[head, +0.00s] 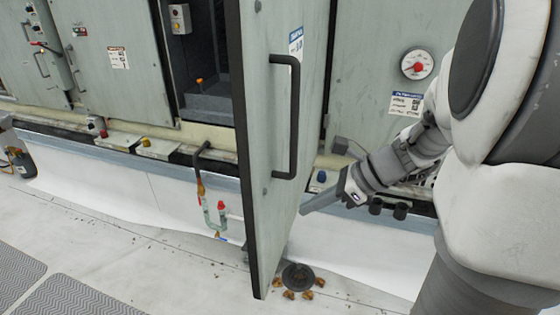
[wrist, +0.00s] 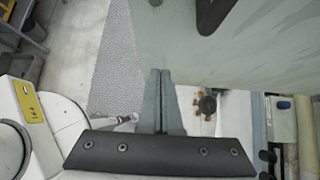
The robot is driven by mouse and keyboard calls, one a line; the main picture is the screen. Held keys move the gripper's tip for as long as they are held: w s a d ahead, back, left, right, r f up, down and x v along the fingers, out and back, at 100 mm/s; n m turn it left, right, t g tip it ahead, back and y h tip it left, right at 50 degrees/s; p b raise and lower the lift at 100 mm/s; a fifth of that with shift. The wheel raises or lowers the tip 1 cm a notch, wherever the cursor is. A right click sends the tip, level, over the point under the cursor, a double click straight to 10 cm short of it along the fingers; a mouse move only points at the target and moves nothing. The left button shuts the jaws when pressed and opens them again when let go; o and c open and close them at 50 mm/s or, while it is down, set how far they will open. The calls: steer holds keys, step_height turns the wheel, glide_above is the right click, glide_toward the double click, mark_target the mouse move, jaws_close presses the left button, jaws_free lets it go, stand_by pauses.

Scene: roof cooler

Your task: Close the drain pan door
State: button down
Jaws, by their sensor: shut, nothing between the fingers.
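The drain pan door (head: 270,150) is a tall pale green panel with a black edge.
A floor drain (head: 298,277) with brown leaves lies below the door. A pipe with red and green valves (head: 212,205) hangs left of it. Grey mats (head: 80,297) lie front left; the floor between is mostly clear.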

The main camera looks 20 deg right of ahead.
mark_target(267, 215)
steer(key=shift+w+a+f, duration=0.4)
steer(key=shift+w+a, duration=0.2)
steer(key=shift+a, duration=0.3)
steer(key=shift+w+a+f, duration=0.45)
steer(key=shift+w+a, duration=0.2)
steer(key=shift+a, duration=0.25)
steer(key=shift+w+a+f, duration=0.4)
steer(key=shift+w+a, duration=0.2)
steer(key=shift+a, duration=0.3)
